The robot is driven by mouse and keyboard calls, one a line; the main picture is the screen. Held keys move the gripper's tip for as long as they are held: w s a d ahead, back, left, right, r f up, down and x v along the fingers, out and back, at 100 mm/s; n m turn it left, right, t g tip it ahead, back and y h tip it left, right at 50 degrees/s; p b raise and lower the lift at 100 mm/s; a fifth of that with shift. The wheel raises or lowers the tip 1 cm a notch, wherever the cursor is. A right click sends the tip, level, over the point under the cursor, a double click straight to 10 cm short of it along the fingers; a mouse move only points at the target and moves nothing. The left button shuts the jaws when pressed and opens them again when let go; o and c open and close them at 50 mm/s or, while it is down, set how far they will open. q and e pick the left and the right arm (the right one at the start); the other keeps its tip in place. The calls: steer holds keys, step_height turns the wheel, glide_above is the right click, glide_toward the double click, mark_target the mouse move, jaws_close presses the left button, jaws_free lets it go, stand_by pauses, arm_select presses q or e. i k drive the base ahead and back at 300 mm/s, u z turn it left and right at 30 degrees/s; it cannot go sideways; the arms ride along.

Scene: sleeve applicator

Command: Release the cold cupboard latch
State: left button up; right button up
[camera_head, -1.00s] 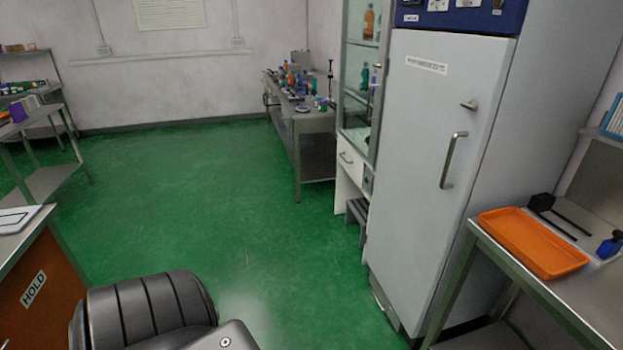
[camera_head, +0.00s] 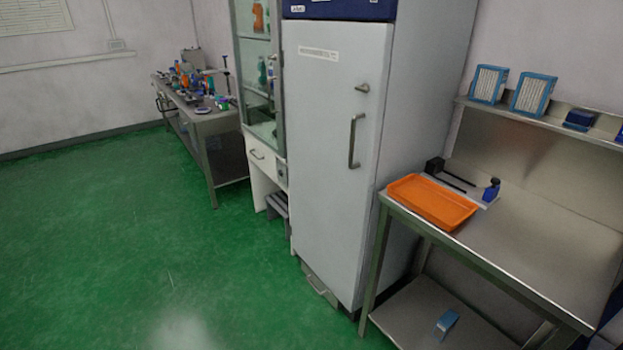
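The cold cupboard (camera_head: 325,130) is a tall pale grey cabinet with a dark blue panel on top, right of the middle in the head view. Its door is shut. A small latch (camera_head: 362,88) sticks out near the door's right edge. Below it is a long vertical bar handle (camera_head: 354,141). Neither of my grippers shows in the head view, and nothing touches the latch or the handle.
A steel table (camera_head: 540,235) with an orange tray (camera_head: 432,200) stands right of the cupboard. A glass-fronted cabinet (camera_head: 259,75) and a cluttered bench (camera_head: 215,124) stand to its left. The green floor (camera_head: 120,240) in front is clear.

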mark_target(365, 88)
steer(key=k, duration=1.35)
steer(key=u, duration=0.35)
steer(key=i, duration=0.55)
steer(key=u, duration=1)
steer(key=i, duration=3.15)
steer(key=z, duration=1.55)
steer(key=i, duration=0.8)
steer(key=z, duration=0.95)
